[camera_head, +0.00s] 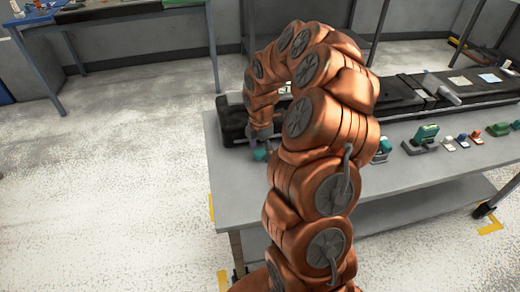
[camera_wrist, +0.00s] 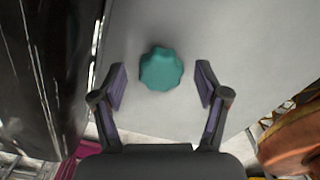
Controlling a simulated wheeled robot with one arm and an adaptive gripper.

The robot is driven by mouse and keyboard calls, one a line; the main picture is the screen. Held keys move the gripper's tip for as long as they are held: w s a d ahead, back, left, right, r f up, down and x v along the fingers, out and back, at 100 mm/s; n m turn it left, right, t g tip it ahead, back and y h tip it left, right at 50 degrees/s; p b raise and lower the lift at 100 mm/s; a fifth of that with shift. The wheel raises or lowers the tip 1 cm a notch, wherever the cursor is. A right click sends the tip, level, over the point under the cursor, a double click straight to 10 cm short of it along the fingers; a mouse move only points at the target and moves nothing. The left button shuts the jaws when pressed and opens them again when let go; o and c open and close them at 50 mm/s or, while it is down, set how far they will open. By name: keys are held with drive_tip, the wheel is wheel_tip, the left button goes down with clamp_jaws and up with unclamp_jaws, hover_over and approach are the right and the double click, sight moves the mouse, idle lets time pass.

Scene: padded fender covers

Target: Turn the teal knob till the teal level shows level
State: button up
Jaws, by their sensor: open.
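The teal knob (camera_wrist: 161,69), with a lobed rim, lies between the two spread fingers of my open gripper (camera_wrist: 160,80) in the wrist view. A gap shows on both sides, so neither finger touches it. In the head view the teal knob (camera_head: 260,154) shows at the table's left end, just below my gripper (camera_head: 262,138), partly hidden by my arm. A teal piece on a dark base (camera_head: 424,134) stands right of my arm, and another teal piece (camera_head: 384,146) sits closer to it. I cannot tell which is the teal level or read any level.
The grey table (camera_head: 420,172) carries a long dark machine (camera_head: 400,92) along its back. A dark glossy body (camera_wrist: 45,70) borders the knob's left. The table front is clear.

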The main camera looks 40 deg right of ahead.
drive_tip(key=shift+c, duration=0.4)
drive_tip(key=c, duration=1.1)
drive_tip(key=shift+m, duration=0.4)
